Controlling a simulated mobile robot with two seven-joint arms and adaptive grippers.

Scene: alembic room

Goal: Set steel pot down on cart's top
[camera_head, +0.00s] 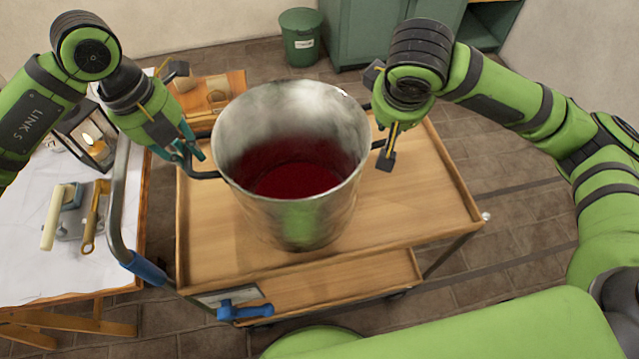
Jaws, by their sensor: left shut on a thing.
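The steel pot (240,125) is upright, with dark red liquid (295,178) inside. It is over the wooden top of the cart (425,200); I cannot tell whether its base touches the top. My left gripper (190,155) is shut on the pot's left handle (207,175). My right gripper (386,150) is at the right handle (377,144), by the pot's rim. Its fingers are partly hidden by its own wrist, so its grip is unclear.
A white-topped table (50,235) on the left holds a lantern (92,145) and tools. A wooden board (235,85) with small items lies behind the pot. A green bin (300,35) stands at the back. The cart's top is bare to the pot's right.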

